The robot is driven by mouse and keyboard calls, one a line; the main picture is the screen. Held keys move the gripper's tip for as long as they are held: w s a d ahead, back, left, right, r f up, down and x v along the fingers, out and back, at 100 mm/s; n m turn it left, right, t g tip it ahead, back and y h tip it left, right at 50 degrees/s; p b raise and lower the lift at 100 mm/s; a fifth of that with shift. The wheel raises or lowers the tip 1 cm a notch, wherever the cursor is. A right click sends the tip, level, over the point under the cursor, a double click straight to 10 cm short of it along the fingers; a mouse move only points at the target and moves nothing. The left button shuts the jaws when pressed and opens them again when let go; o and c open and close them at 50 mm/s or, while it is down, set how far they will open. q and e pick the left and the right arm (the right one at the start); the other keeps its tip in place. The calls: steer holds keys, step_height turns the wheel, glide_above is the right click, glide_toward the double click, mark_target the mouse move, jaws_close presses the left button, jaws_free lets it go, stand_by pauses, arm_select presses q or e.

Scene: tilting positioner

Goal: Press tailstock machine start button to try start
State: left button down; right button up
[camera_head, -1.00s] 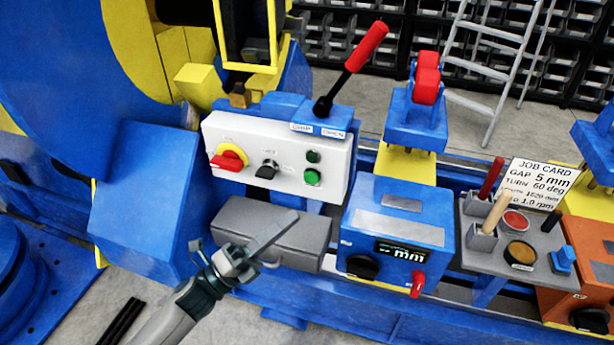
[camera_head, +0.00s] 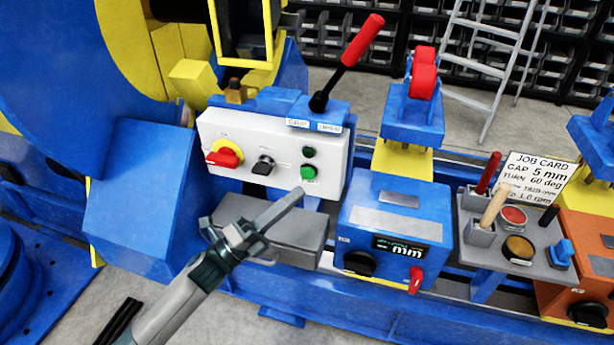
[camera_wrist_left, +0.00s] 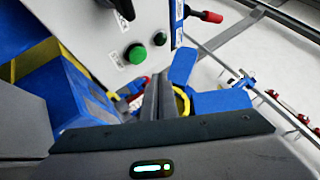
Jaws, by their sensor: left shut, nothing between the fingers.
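A white control panel (camera_head: 225,135) stands on the blue machine, with a red-and-yellow rotary switch (camera_head: 225,154), a black selector knob (camera_head: 264,165), a dark green button (camera_head: 309,152) and a brighter green button (camera_head: 308,172). My left gripper (camera_head: 296,195) is shut and empty, its fingertips just below the brighter green button, apart from it as far as I can tell. In the left wrist view the shut fingers (camera_wrist_left: 160,92) point up beside the green button (camera_wrist_left: 135,54), with a smaller dark button (camera_wrist_left: 160,39) near it. My right gripper is not in view.
A red-handled lever (camera_head: 350,60) rises behind the panel. A grey box (camera_head: 290,235) sits under my left gripper. To the right are a blue box with a display (camera_head: 400,245), a tool tray (camera_head: 545,262) and a job card (camera_head: 537,180).

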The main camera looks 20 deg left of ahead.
mark_target(308, 174)
arm_select(q)
steer(key=shift+w, duration=1.5)
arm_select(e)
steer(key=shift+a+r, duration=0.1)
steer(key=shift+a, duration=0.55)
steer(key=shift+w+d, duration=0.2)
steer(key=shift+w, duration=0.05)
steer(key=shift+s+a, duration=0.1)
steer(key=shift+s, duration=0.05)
arm_select(q)
steer(key=shift+w+b, duration=0.2)
steer(key=shift+b, duration=0.1)
steer(key=shift+w, duration=0.25)
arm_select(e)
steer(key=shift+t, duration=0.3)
